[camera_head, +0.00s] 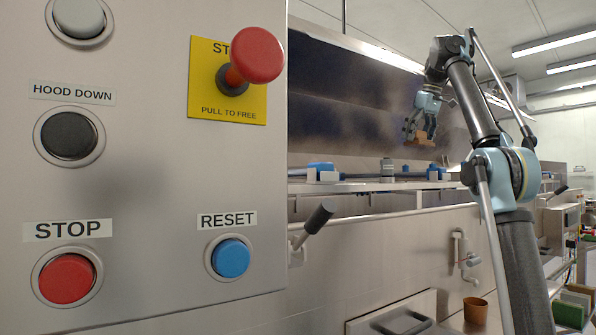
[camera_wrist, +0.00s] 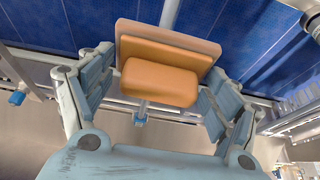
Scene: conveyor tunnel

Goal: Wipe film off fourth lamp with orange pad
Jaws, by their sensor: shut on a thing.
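My gripper (camera_head: 426,128) is at the upper right of the head view, raised in front of a dark blue hood interior (camera_head: 345,95). It is shut on the orange pad (camera_head: 419,140), which has a tan backing. In the wrist view the pad (camera_wrist: 160,83) sits between the two fingers of my gripper (camera_wrist: 155,88). Blue gridded panels (camera_wrist: 255,35) lie beyond the pad, with a pale bar running behind it. I cannot tell which part is the fourth lamp, or whether the pad touches anything.
A steel control panel (camera_head: 150,165) fills the left of the head view, with a red mushroom button (camera_head: 256,55) standing out. A rail with blue fittings (camera_head: 322,170) runs below the hood. A brown cup (camera_head: 475,311) stands low at the right.

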